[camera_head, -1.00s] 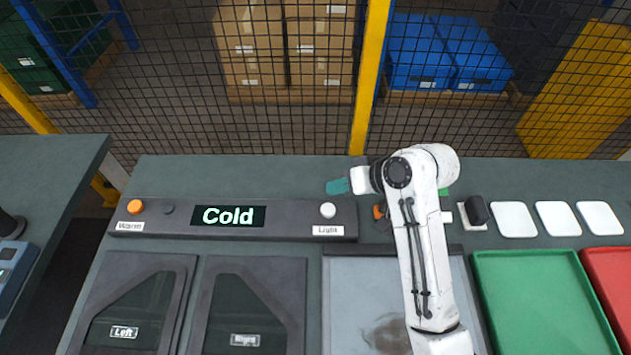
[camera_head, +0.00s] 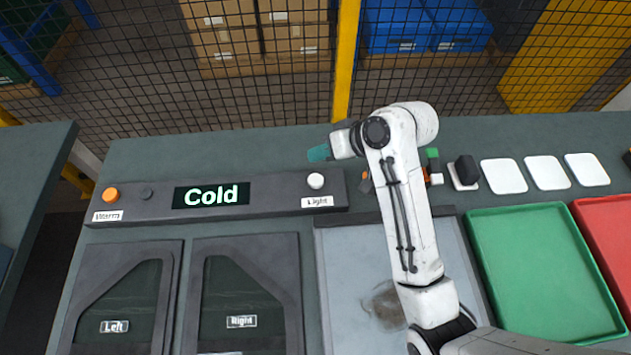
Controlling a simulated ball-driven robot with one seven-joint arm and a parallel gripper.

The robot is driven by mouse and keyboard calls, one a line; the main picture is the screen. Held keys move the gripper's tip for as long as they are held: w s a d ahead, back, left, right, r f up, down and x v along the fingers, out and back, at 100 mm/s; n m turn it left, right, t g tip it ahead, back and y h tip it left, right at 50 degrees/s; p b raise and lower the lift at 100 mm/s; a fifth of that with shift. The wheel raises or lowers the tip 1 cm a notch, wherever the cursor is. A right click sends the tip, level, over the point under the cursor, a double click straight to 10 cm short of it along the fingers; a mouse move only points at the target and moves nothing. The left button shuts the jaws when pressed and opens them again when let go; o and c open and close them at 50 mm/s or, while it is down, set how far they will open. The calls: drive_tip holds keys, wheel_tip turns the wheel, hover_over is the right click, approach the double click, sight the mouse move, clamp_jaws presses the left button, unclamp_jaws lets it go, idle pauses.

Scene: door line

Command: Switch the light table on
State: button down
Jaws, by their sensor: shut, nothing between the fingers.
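A white round button (camera_head: 316,181) sits on the right end of the dark control panel (camera_head: 258,196), above a label reading "Light" (camera_head: 317,201). The light table (camera_head: 345,270) is a grey, unlit plate in front of the panel's right end, with a brownish smudge on it, partly hidden by my arm. My gripper (camera_head: 319,153) has teal fingertips and is shut and empty. In the picture it is just above and apart from the white button.
The panel also has an orange button (camera_head: 110,195) labelled "Warm" and a display (camera_head: 211,195) reading "Cold". Doors labelled "Left" (camera_head: 114,327) and "Right" (camera_head: 242,322) lie in front. A green tray (camera_head: 540,270), a red tray (camera_head: 605,230) and white pads (camera_head: 503,177) are to the right.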

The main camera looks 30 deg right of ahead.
drive_tip(key=b, duration=0.4)
hover_over(320, 180)
wheel_tip(320, 180, down, 5)
drive_tip(key=shift+r, duration=0.2)
drive_tip(key=shift+f+b, duration=0.3)
drive_tip(key=shift+f, duration=0.65)
idle(0.8)
drive_tip(key=shift+f, duration=0.35)
drive_tip(key=shift+f, duration=0.6)
idle(0.8)
drive_tip(key=shift+r, duration=0.15)
drive_tip(key=shift+r+p, duration=0.85)
drive_tip(key=shift+p, duration=0.2)
wheel_tip(320, 180, up, 5)
drive_tip(key=p, duration=0.5)
